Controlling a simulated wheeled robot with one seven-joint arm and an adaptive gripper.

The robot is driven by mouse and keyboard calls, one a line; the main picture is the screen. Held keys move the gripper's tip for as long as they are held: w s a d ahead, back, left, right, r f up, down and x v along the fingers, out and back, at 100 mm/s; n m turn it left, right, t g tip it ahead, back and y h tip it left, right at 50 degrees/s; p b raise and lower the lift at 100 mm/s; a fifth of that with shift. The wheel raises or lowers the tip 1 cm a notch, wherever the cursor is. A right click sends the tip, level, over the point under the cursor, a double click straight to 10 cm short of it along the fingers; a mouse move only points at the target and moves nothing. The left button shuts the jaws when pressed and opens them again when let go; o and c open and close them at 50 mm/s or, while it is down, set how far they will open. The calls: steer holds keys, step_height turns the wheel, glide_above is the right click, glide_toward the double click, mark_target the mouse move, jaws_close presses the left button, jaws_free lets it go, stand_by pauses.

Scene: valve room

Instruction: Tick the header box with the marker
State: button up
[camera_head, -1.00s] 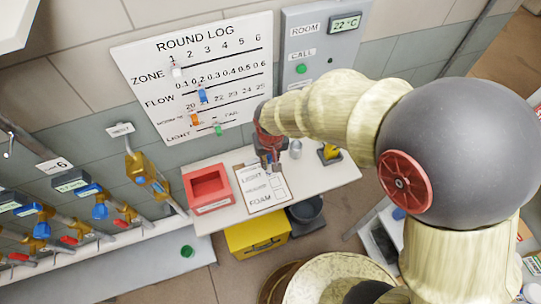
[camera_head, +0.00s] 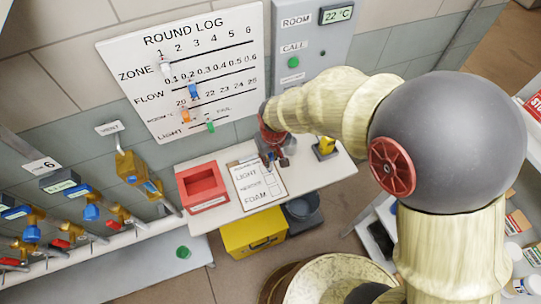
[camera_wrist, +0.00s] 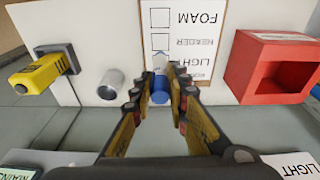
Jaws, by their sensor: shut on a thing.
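A white form sheet (camera_wrist: 195,20) lies on the bench; the wrist view shows it upside down, with the words FOAM, HEADER and LIGHT. The header box (camera_wrist: 160,42) is an empty-looking square beside its word, and the FOAM box (camera_wrist: 160,15) is beyond it. My gripper (camera_wrist: 162,96) is shut on the marker (camera_wrist: 160,86), blue with a whitish far end. The marker overlaps the sheet near the header box; whether it touches the paper I cannot tell. In the head view my gripper (camera_head: 277,158) is at the upper right of the sheet (camera_head: 257,185).
A red open box (camera_head: 203,186) stands left of the sheet. A grey cylinder (camera_wrist: 112,84) and a yellow device (camera_wrist: 40,74) stand on its other side. A yellow case (camera_head: 254,233) and a dark bucket (camera_head: 303,211) are below the bench (camera_head: 335,174).

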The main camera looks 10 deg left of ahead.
mark_target(271, 166)
steer(key=shift+f+b, duration=1.5)
steer(key=shift+f, duration=0.9)
steer(key=shift+f+b, duration=0.35)
steer(key=shift+f, duration=0.25)
steer(key=shift+s+d, duration=0.2)
steer(key=shift+d, duration=0.4)
steer(key=shift+w+a, duration=0.1)
steer(key=shift+a, duration=0.15)
steer(key=shift+w+a, duration=0.1)
steer(key=shift+a, duration=0.25)
steer(key=shift+w+a, duration=0.1)
steer(key=shift+a, duration=0.2)
steer(key=shift+a, duration=0.3)
steer(key=shift+d+f, duration=0.1)
steer(key=shift+d, duration=0.1)
steer(key=shift+d, duration=0.5)
